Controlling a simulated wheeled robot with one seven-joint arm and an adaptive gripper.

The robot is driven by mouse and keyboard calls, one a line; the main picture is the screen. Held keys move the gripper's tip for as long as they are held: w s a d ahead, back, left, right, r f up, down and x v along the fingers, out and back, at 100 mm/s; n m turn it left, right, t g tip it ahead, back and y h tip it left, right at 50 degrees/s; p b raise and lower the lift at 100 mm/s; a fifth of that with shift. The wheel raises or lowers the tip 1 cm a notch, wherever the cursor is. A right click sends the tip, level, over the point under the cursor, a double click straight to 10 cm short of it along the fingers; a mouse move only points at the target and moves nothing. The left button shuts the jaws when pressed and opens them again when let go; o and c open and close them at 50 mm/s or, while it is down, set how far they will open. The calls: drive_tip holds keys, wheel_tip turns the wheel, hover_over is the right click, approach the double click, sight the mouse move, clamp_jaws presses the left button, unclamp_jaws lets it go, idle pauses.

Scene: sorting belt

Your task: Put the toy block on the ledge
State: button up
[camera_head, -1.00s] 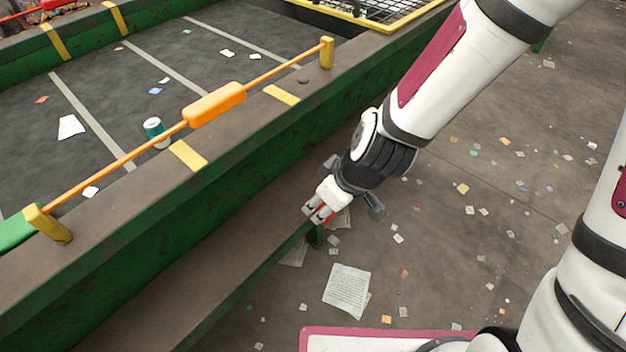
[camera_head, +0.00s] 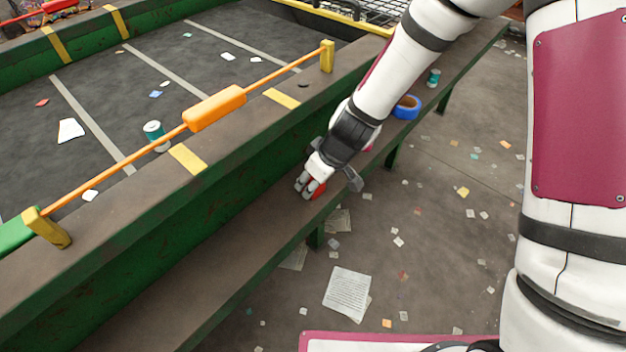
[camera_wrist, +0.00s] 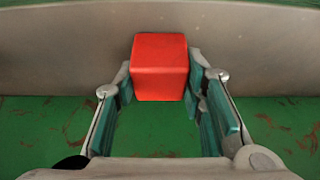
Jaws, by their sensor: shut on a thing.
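The toy block (camera_wrist: 160,66) is a red cube, held between the two finger pads in the wrist view. In the head view only a small red part of the block (camera_head: 319,190) shows beside the fingers. My gripper (camera_head: 308,187) is shut on it and points down over the brown ledge (camera_head: 230,254), which runs along the outside of the green belt wall. The grey-brown ledge surface (camera_wrist: 60,50) lies behind the block in the wrist view. I cannot tell whether the block touches the ledge.
A blue tape ring (camera_head: 407,107) and a teal can (camera_head: 433,78) stand farther along the ledge. The near stretch of ledge is clear. An orange rail (camera_head: 270,72) runs above the belt rim. Another can (camera_head: 154,134) stands on the belt. Papers (camera_head: 346,294) litter the floor.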

drive_tip(key=o, duration=1.1)
drive_tip(key=shift+o, duration=0.2)
drive_tip(key=p+v, duration=0.2)
drive_tip(key=v, duration=1)
drive_tip(key=shift+d+r, duration=0.1)
drive_tip(key=shift+r, duration=0.05)
